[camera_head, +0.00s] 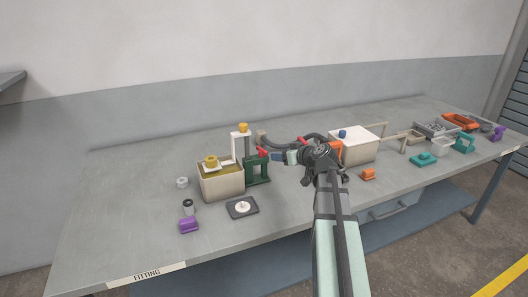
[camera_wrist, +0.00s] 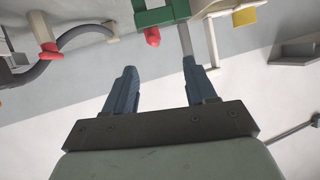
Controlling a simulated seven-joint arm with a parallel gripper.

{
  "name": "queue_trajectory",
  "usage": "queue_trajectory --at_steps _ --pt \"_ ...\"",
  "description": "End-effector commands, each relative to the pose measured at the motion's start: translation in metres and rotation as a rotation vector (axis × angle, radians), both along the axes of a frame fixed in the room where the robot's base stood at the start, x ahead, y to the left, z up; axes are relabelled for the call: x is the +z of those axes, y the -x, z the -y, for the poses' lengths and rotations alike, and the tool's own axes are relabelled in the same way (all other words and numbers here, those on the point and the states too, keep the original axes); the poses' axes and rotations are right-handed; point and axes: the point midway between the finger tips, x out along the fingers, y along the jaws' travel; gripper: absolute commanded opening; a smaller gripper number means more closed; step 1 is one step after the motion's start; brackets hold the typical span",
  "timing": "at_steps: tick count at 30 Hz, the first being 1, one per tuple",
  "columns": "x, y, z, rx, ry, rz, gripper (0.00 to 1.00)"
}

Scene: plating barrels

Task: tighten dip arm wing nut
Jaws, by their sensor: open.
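A green stand (camera_head: 257,170) holds a white upright arm (camera_head: 236,147) beside a cream tank (camera_head: 222,184). A red knob, likely the wing nut (camera_head: 262,153), sticks out of the stand's upper part. In the wrist view the red knob (camera_wrist: 152,37) hangs from the green block (camera_wrist: 162,14), ahead of and between my fingertips. My gripper (camera_wrist: 158,66) is open, with nothing between its fingers. In the head view it lies just right of the stand. The white arm (camera_wrist: 213,45) and a yellow piece (camera_wrist: 244,16) show at upper right in the wrist view.
A dark hose with red ends (camera_wrist: 50,48) lies behind my gripper. A white box (camera_head: 358,150) stands to the right. A dark square plate (camera_head: 242,208), a purple block (camera_head: 188,226) and an orange block (camera_head: 368,174) lie near the front.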

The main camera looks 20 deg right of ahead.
Motion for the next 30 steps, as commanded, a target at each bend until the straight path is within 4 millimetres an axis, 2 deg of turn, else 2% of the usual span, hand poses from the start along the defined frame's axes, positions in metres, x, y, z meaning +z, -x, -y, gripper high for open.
queue_trajectory --at_steps 3,7,11,24,30 --pt "0.006 -0.005 0.008 -0.012 0.065 0.049 0.56" --pt "0.004 -0.009 0.007 -0.001 0.09 0.054 0.56" --pt "-0.001 -0.022 0.005 0.001 0.092 0.053 0.56" --pt "-0.03 -0.09 -0.013 0.001 0.09 0.051 0.56" --pt "-0.04 -0.114 -0.019 0.001 0.091 0.051 0.56"
